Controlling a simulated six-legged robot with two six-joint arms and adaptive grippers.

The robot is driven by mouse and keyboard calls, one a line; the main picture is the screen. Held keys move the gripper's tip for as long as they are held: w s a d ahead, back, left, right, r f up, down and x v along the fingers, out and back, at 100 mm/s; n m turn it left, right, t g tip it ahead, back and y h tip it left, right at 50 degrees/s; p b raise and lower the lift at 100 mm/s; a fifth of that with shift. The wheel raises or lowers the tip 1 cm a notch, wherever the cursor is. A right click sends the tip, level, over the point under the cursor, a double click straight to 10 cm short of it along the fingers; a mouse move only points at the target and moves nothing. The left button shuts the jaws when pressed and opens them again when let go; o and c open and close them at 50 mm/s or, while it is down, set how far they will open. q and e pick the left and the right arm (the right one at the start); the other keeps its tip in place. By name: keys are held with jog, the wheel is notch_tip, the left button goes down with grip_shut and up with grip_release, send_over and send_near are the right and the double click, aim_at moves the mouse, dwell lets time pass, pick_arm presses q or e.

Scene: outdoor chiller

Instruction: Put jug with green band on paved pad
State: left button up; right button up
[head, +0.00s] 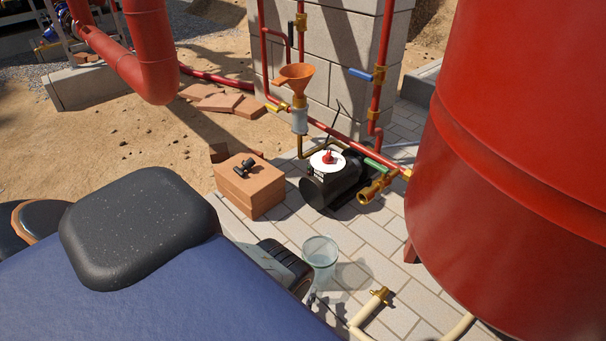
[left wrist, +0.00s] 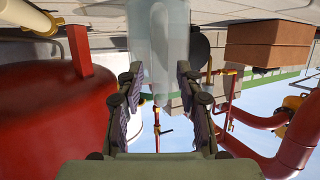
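A clear, pale bluish jug (head: 320,254) appears upright low in the middle of the head view, over the paved pad (head: 390,235). I cannot make out a green band on it. In the left wrist view the see-through jug (left wrist: 158,32) comes down from the top edge between the fingers of my left gripper (left wrist: 159,80). The fingers are apart, one on each side of it. I cannot tell whether they press on it, or whether its base touches the paving. My right gripper is not in view.
A black pump (head: 335,185) stands on the paving behind the jug, beside a brick block (head: 250,187) with a small dark part on top. A large red tank (head: 510,170) fills the right side. A cream hose with a brass end (head: 372,306) lies right of the jug.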

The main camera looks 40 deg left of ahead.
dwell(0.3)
pick_arm(q)
jog(key=p+v, duration=0.5)
jog(key=v, duration=0.7)
jog(key=w+d+r+m+g+h, duration=0.2)
jog(key=d+r+g+h, duration=0.1)
jog(key=r+g, duration=0.3)
jog(key=s+d+r+m+g+h, duration=0.1)
jog(key=s+d+r+g, duration=0.3)
jog(key=s+r+g, duration=0.3)
jog(key=s+r, duration=0.5)
jog(key=r, duration=0.1)
jog(key=shift+s+d+r+g+h, duration=0.2)
jog(key=shift+g+h, duration=0.1)
